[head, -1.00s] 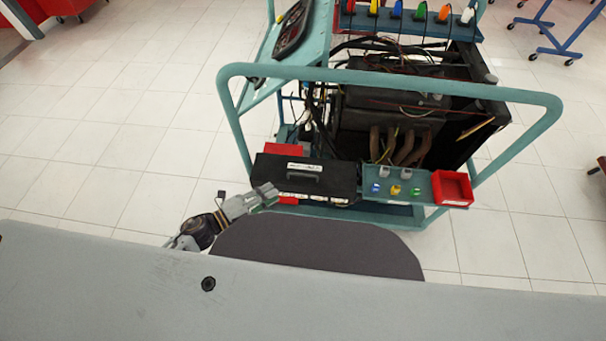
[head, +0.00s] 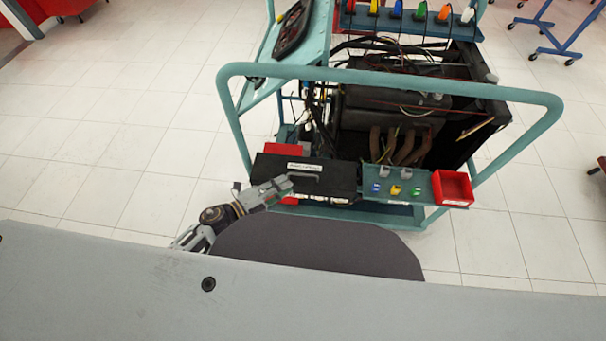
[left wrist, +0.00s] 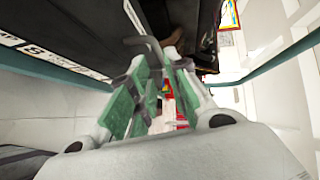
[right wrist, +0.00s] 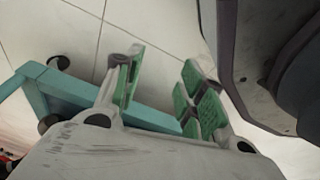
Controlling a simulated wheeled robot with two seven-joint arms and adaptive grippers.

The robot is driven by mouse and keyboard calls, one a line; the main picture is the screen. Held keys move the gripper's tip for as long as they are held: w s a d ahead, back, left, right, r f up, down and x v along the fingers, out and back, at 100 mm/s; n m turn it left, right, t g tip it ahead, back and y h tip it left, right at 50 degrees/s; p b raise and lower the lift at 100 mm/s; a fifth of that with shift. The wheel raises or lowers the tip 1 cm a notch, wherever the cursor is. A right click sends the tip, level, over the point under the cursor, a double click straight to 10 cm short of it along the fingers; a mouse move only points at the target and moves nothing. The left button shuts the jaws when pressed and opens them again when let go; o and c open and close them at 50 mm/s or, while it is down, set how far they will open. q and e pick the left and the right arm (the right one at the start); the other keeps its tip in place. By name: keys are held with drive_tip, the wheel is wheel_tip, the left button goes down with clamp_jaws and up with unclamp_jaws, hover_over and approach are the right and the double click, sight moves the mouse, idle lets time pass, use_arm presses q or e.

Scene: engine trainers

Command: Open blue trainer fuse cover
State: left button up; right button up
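The black fuse cover (head: 265,169) is a box lid with a white label and a grey handle (head: 304,178) on the front of the blue-green trainer. It looks closed. My left gripper (head: 284,185) is at the left end of the handle. In the left wrist view, the left gripper (left wrist: 155,62) has its green-padded fingers apart, with the dark handle (left wrist: 145,43) at the fingertips; I cannot tell if they touch it. My right gripper (right wrist: 163,80) is open and empty in the right wrist view, above the floor and a blue-green frame bar. It does not show in the head view.
The trainer's blue-green tube rail (head: 390,77) arches over the engine behind the cover. A small shelf (head: 420,180) with coloured fuses and a red bin (head: 453,187) stands right of the cover. A red part (head: 287,150) lies behind it. Tiled floor is clear at left.

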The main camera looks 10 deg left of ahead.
sight(303, 175)
use_arm(q)
drive_tip(key=shift+x, duration=4.3)
use_arm(e)
drive_tip(key=shift+w+a+r, duration=0.25)
drive_tip(key=shift+w+r, duration=0.1)
drive_tip(key=shift+w, duration=0.05)
drive_tip(key=shift+s+f, duration=0.1)
drive_tip(key=shift+s, duration=0.05)
use_arm(q)
clamp_jaws()
use_arm(e)
drive_tip(key=shift+s+d+f, duration=0.15)
drive_tip(key=shift+s+d, duration=0.05)
drive_tip(key=shift+s, duration=0.3)
